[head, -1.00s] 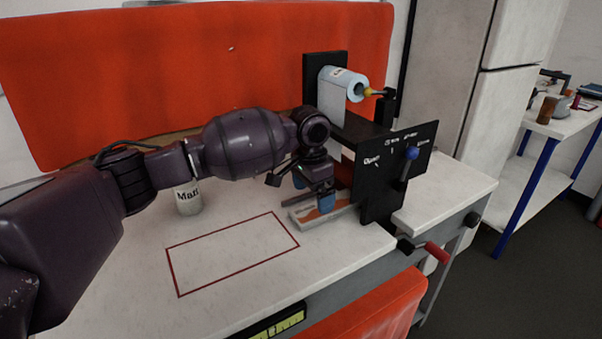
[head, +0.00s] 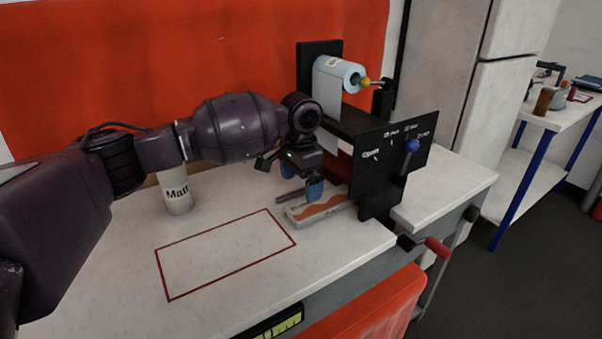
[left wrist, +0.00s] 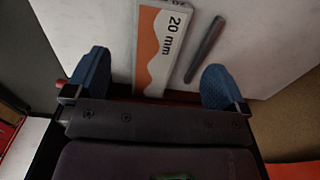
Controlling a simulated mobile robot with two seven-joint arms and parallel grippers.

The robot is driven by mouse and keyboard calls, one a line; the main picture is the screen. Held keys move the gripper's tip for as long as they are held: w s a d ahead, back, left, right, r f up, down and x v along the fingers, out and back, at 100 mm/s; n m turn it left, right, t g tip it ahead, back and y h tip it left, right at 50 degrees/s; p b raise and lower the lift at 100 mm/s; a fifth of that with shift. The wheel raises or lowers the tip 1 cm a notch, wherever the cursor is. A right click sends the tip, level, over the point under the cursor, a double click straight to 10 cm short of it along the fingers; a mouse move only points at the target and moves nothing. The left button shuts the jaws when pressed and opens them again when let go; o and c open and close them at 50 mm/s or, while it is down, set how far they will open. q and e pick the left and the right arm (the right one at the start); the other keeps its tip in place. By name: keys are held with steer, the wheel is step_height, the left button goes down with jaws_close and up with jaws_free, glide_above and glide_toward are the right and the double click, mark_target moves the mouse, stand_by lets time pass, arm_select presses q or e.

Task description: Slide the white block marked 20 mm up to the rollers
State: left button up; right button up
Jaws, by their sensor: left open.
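The white block marked 20 mm (head: 312,214) has an orange wavy pattern. It lies flat on the bench, its right end close to the black machine (head: 382,190); I cannot tell whether they touch. In the left wrist view the block (left wrist: 158,55) shows its 20 mm label, with its near end between my fingers. My left gripper (head: 304,187) is above the block, open, one blue finger to each side in the left wrist view (left wrist: 155,85), with gaps between. The rollers are hidden behind the machine's front plate. My right gripper is out of view.
A thin grey stick (left wrist: 205,48) lies beside the block. A white can marked Matt (head: 177,192) stands behind my left arm. A red outlined rectangle (head: 225,255) on the bench is empty. The machine carries a film roll (head: 332,78), a blue-knobbed lever (head: 411,146) and a red-handled crank (head: 437,247).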

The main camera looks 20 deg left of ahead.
mark_target(301, 210)
arm_select(q)
step_height(301, 210, down, 8)
steer(key=shift+f+b, duration=0.2)
steer(key=shift+b, duration=0.5)
steer(key=shift+c, duration=0.2)
steer(key=shift+r, duration=0.1)
steer(key=c, duration=0.9)
